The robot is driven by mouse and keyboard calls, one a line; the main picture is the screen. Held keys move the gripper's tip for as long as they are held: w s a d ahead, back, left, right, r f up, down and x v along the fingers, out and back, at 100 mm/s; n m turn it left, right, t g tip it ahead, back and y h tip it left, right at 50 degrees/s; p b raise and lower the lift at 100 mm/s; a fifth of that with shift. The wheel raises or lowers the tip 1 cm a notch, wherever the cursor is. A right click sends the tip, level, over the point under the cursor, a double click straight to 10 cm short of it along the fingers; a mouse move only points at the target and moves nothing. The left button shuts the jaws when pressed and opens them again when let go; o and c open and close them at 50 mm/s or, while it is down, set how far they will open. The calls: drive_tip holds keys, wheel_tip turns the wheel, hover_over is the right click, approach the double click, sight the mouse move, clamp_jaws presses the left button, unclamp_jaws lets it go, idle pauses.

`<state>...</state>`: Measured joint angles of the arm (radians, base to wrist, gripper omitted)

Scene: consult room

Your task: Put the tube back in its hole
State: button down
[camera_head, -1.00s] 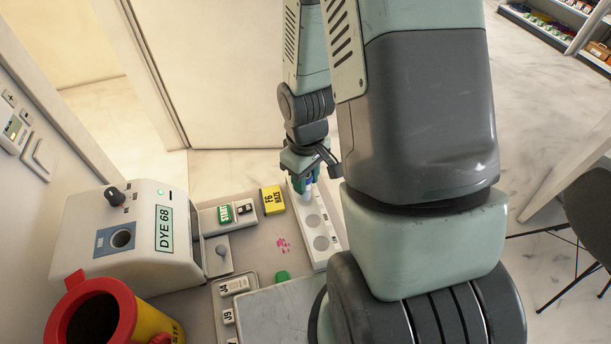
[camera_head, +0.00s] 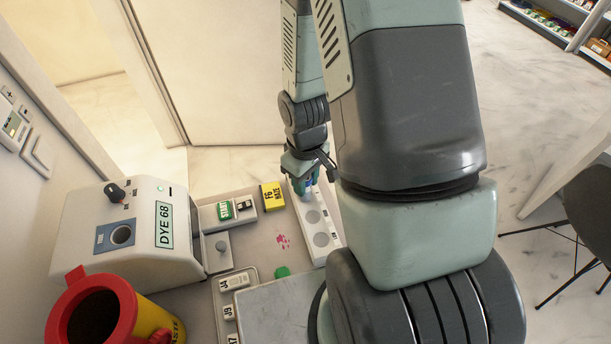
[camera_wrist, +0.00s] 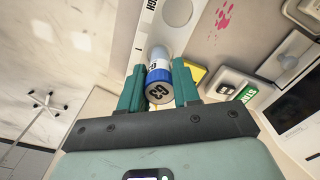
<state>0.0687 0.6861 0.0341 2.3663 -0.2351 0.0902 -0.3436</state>
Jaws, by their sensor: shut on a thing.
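The tube (camera_wrist: 158,70) has a blue cap with dark markings on its end and a pale body. My gripper (camera_wrist: 159,88) is shut on it, one green finger on each side. In the head view my gripper (camera_head: 305,178) is over the far end of the long white rack (camera_head: 330,252). The rack has round holes in a row; the nearer ones show as grey circles. The rack also shows in the wrist view (camera_wrist: 160,32), beyond the tube. The tube's lower end points at the rack; I cannot tell whether it is inside a hole.
A yellow labelled block (camera_head: 272,197) stands just left of the rack. A white device marked DYE 68 (camera_head: 130,232) and a red-rimmed yellow bin (camera_head: 157,315) are further left. A green cap-like thing (camera_head: 282,272) lies near a pink stain (camera_head: 283,239).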

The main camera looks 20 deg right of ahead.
drive_tip(key=shift+f, duration=1.25)
drive_tip(key=c, duration=0.7)
unclamp_jaws()
drive_tip(key=shift+c, duration=0.2)
wheel_tip(320, 180, up, 11)
drive_tip(key=shift+f, duration=0.15)
